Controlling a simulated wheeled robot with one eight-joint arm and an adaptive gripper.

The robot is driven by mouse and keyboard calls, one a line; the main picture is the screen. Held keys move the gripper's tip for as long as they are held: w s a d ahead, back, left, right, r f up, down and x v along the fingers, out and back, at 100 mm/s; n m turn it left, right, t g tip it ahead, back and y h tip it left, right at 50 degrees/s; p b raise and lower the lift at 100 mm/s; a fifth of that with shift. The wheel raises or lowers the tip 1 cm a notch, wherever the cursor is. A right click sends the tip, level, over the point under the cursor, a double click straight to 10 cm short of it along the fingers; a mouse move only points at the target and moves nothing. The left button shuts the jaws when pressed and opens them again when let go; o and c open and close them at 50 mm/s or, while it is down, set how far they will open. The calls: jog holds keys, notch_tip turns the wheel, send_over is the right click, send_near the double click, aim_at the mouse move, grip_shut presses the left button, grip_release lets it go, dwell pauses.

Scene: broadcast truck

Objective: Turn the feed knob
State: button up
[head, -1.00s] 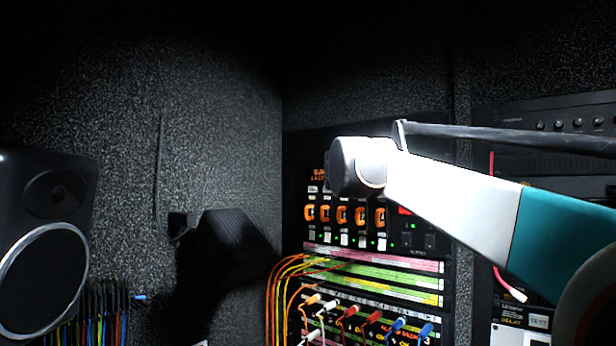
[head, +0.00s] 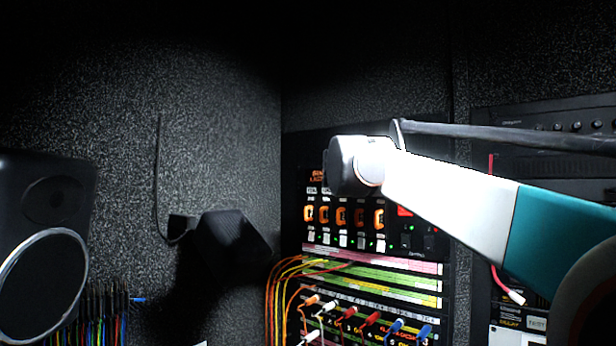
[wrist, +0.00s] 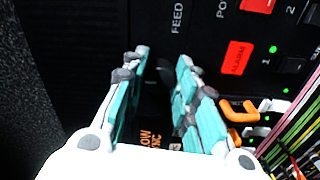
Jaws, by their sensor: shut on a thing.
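In the wrist view, the dark feed knob (wrist: 157,78) sits on a black panel below the white "FEED" label (wrist: 178,17). My gripper (wrist: 164,64) has its two teal and grey fingers on either side of the knob, shut on it. The knob is dark and its pointer cannot be made out. In the head view, my arm's end is in front of the upper part of the rack panel (head: 318,247), and the fingers and the knob are hidden behind it.
A lit red button (wrist: 236,58) and an orange handle (wrist: 238,110) are right of my fingers. Coloured patch cables (head: 280,285) hang below the panel in the head view. A black speaker (head: 45,185) stands at the left.

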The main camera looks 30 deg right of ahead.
jog(key=shift+n, duration=3.5)
jog(key=o, duration=1)
jog(key=shift+o, duration=0.2)
jog(key=shift+r, duration=0.1)
jog(key=v, duration=1.2)
jog(key=shift+w, duration=0.1)
